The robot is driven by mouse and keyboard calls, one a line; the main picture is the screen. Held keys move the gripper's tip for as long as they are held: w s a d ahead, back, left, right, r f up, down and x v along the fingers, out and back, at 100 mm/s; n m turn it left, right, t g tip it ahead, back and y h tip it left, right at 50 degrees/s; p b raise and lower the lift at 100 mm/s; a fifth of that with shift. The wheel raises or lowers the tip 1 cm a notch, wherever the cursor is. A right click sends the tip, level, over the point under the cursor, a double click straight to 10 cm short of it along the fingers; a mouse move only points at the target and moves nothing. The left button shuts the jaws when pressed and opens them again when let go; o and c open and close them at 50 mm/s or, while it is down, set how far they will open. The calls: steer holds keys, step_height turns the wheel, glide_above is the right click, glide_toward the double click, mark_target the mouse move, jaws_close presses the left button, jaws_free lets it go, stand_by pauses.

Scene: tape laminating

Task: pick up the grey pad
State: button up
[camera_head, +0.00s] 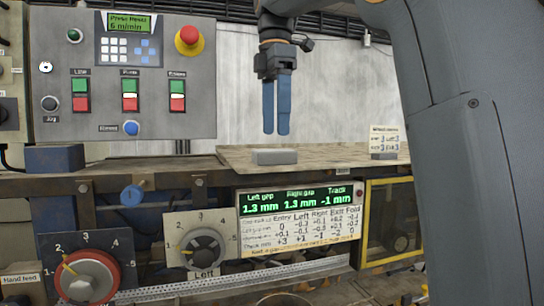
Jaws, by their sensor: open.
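The grey pad (275,157) is a small flat block lying near the front left part of the brown table top. My gripper (276,132) hangs above it with two blue fingers pointing straight down. The fingers are open with a narrow gap between them, and nothing shows in the gap. The fingertips are a little above the pad and appear apart from it. How far the tips stand in front of or behind the pad is hard to tell.
A control panel (125,75) with buttons stands at the left. A small printed card (385,139) stands on the table top (335,158) at the right. A green-lit display (300,199), dials and a yellow frame (362,225) lie below the front edge. My arm fills the right side.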

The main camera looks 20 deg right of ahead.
mark_target(274, 150)
steer(key=f+p, duration=0.1)
steer(key=f, duration=0.1)
steer(key=f+p, duration=0.1)
steer(key=f, duration=0.1)
steer(key=shift+s+a+f, duration=0.2)
steer(key=shift+f, duration=0.75)
steer(key=c, duration=1.1)
step_height(274, 150, up, 10)
steer(key=shift+b, duration=0.85)
steer(key=o, duration=0.4)
steer(key=c, duration=0.3)
